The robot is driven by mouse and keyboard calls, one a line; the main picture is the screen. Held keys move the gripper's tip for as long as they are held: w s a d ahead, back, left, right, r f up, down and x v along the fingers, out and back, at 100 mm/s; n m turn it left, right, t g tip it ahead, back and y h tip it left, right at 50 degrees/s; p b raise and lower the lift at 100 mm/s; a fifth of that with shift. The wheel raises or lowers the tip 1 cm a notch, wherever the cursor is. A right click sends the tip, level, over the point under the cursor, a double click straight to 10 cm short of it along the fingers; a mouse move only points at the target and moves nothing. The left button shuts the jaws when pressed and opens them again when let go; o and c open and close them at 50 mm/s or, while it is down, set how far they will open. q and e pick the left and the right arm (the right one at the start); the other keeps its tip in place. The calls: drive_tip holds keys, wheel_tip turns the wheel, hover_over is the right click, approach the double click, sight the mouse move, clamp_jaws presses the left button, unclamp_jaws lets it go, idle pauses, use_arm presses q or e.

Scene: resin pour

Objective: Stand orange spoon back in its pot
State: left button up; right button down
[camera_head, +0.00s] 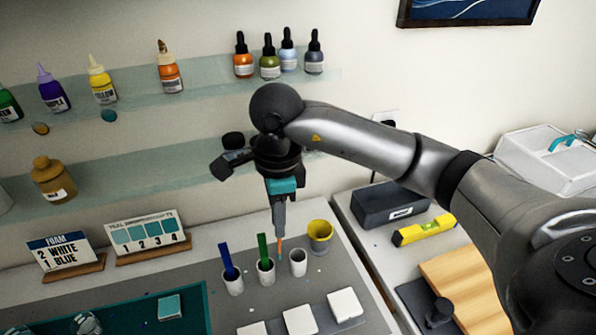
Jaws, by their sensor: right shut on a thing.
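My right gripper (279,228) points down over the bench and is shut on the orange spoon (281,247), a thin orange shape below the fingertips. The spoon hangs upright, just left of and behind an empty-looking white pot (299,264). I cannot tell whether the spoon touches anything. A green spoon (262,248) stands in the white pot (266,274) to the left. A blue spoon (227,261) stands in another white pot (233,284) further left. My left gripper is not in view.
A yellow cup (320,246) stands behind and right of the empty pot. White square blocks (345,304) lie in front. Card stands (148,238) are at left. Glass shelves (205,89) with bottles run along the wall. A dark box (390,208) and yellow level (425,230) lie at right.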

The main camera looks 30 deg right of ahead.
use_arm(q)
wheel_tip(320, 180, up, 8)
drive_tip(key=p, duration=0.7)
use_arm(e)
drive_tip(key=w+d+r+m, duration=0.1)
drive_tip(key=d+r+m, duration=0.35)
drive_tip(key=m, duration=1.25)
use_arm(q)
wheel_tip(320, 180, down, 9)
drive_tip(key=b, duration=0.8)
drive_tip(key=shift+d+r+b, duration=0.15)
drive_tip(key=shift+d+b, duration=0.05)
drive_tip(key=shift+b, duration=0.1)
use_arm(e)
wheel_tip(320, 180, down, 12)
drive_tip(key=shift+w+d, duration=0.2)
drive_tip(key=shift+d, duration=0.05)
drive_tip(key=shift+f, duration=0.1)
drive_tip(key=c, duration=0.7)
unclamp_jaws()
use_arm(q)
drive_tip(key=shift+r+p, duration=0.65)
drive_tip(key=shift+p, duration=0.05)
use_arm(e)
wheel_tip(320, 180, up, 15)
drive_tip(key=shift+r, duration=0.15)
